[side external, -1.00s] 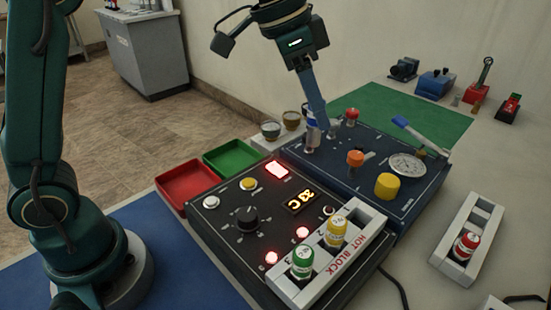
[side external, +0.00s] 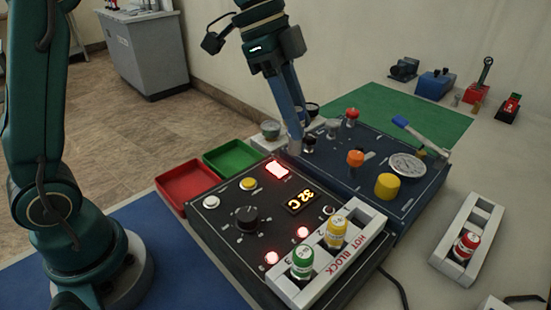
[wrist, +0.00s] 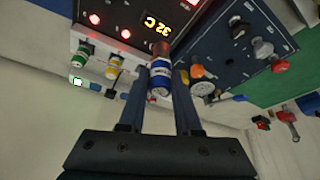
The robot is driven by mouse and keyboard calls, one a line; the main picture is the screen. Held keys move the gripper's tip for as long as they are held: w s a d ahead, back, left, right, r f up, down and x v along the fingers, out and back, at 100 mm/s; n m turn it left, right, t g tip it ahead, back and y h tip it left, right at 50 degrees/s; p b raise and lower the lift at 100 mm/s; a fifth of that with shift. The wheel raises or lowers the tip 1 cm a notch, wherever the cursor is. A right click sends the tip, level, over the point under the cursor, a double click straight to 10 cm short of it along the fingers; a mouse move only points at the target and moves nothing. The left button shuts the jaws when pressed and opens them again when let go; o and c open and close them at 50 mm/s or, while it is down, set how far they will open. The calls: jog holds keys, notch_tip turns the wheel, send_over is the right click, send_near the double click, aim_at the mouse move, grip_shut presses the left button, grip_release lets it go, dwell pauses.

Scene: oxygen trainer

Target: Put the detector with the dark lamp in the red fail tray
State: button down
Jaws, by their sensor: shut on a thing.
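My gripper (side external: 296,148) is over the left edge of the dark blue console, beside the lit red square on the black panel. In the wrist view it is shut on the blue-banded detector (wrist: 161,82), whose metal end points away from the wrist; in the side view the fingers mostly hide it. The red fail tray (side external: 185,182) is empty, to the left of the gripper. A green detector (side external: 302,262) and a yellow detector (side external: 336,232) stand in the white hot block (side external: 362,222). A red detector (side external: 466,245) sits in the white rack (side external: 484,212).
An empty green tray (side external: 233,158) lies between the red tray and the gripper. Small cups (side external: 270,129) stand behind it. Two panel lamps (side external: 271,258) glow red.

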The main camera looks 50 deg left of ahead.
jog(key=s+a+f+m+g, duration=0.1)
jog(key=s+a+f+m, duration=0.1)
jog(key=s+a, duration=0.5)
jog(key=s+a+f+m, duration=0.2)
jog(key=s+a, duration=0.2)
jog(key=a, duration=0.7)
jog(key=shift+n, duration=0.3)
jog(key=shift+d+f, duration=0.1)
jog(key=shift+f, duration=2.65)
jog(key=c, duration=0.5)
grip_release()
